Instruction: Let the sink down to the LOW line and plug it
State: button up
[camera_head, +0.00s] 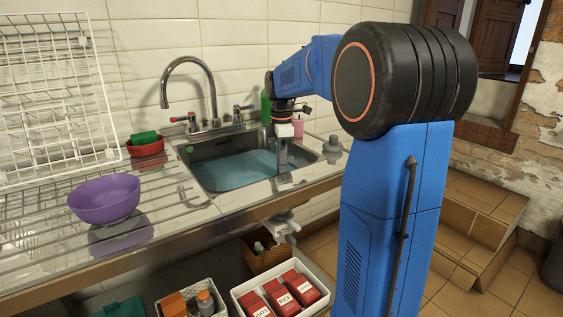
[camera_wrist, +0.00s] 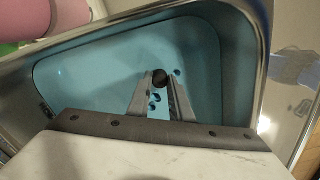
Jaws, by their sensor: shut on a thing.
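The steel sink (camera_head: 203,158) is set in the counter and holds blue water (camera_head: 240,170). In the wrist view the blue water (camera_wrist: 90,75) fills the basin floor, with several dark spots near the fingertips. My gripper (camera_head: 282,158) reaches down into the sink at its right front side. In the wrist view my gripper (camera_wrist: 161,80) is shut on a small dark round thing (camera_wrist: 160,79), apparently the plug. I cannot tell whether it touches the drain. A small green mark (camera_head: 189,149) shows on the sink's left wall. No LOW line is readable.
The curved tap (camera_head: 190,62) stands behind the sink. A purple bowl (camera_head: 105,199) and white rack (camera_head: 60,90) are at left. A red bowl (camera_head: 146,148), green bottle (camera_head: 266,106), pink bottle (camera_head: 298,126) and grey knob-like thing (camera_head: 332,147) stand around the sink.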

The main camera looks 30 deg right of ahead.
jog(key=shift+f, duration=2.05)
dwell(6.0)
